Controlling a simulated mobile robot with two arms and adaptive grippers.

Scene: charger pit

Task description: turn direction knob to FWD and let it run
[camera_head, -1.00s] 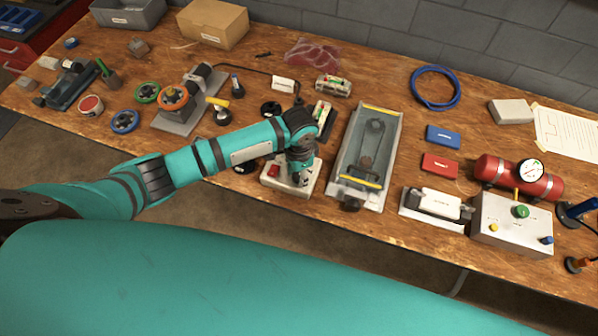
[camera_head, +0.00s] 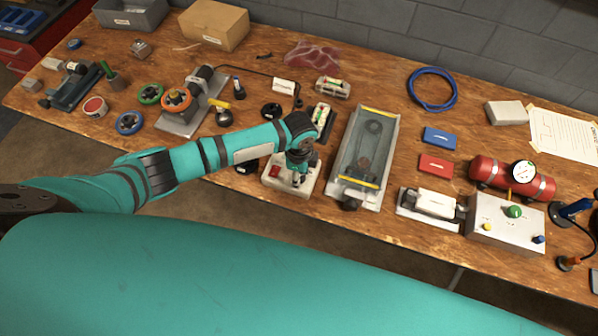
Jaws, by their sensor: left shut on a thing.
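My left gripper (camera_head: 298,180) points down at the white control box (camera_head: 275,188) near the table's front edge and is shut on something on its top. The direction knob is hidden under the gripper, so its setting does not show. A red switch (camera_head: 274,170) shows on the left part of the box. Right of the box stands a clear-sided housing (camera_head: 390,140) with yellow bars, and a belt and wheels inside. My right gripper is not in view.
A motor on a grey plate (camera_head: 180,122) with an orange wheel stands to the left. Red and blue cards (camera_head: 436,165), a red tank (camera_head: 490,172) and a grey valve box (camera_head: 490,235) lie to the right. Bare wood shows around the blue cable coil (camera_head: 432,108).

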